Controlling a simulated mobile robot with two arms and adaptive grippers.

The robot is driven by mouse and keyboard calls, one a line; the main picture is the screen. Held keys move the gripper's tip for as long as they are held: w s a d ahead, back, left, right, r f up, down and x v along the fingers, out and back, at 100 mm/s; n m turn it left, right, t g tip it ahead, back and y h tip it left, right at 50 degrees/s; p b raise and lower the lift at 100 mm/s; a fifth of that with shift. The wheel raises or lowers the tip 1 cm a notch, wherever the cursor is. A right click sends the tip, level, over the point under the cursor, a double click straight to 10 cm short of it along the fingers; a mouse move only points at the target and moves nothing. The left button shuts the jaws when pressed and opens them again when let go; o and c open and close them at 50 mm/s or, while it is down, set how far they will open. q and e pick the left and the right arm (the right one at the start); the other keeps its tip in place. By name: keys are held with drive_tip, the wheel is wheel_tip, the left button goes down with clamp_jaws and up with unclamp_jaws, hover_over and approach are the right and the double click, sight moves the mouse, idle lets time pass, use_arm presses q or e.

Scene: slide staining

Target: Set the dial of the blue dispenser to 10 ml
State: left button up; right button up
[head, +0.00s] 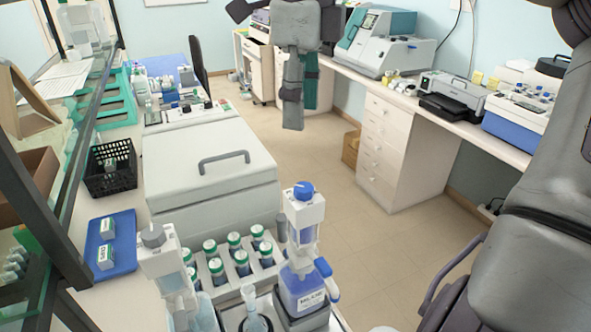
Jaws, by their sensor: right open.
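The blue dispenser (303,225) stands upright at the bottom centre, with a white head, a blue round top (303,188) and a blue-filled bottle (302,290). Its dial setting is too small to read. My right gripper (292,112) is at the top centre, fingers pointing down. It is open and empty, well apart from the dispenser and above it in the picture. My left gripper is not in view.
A grey-topped dispenser (160,258) stands left of the blue one, with a rack of green-capped bottles (240,262) between and behind them. A large white lidded box (205,165) lies beyond. A black basket (110,172) and blue tray (122,240) are at left.

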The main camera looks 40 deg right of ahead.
hover_over(301, 186)
drive_tip(key=f, duration=0.3)
drive_tip(key=f+p, duration=0.1)
drive_tip(key=f, duration=0.1)
drive_tip(key=shift+s+f, duration=0.1)
drive_tip(key=shift+s, duration=0.15)
drive_tip(key=f, duration=0.4)
drive_tip(key=f+p, duration=0.1)
drive_tip(key=f, duration=0.1)
drive_tip(key=shift+w, duration=0.25)
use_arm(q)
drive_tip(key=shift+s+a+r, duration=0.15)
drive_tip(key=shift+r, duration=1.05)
use_arm(e)
drive_tip(key=shift+f, duration=0.75)
drive_tip(key=shift+c, duration=0.3)
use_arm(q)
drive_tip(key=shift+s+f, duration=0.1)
use_arm(e)
clamp_jaws()
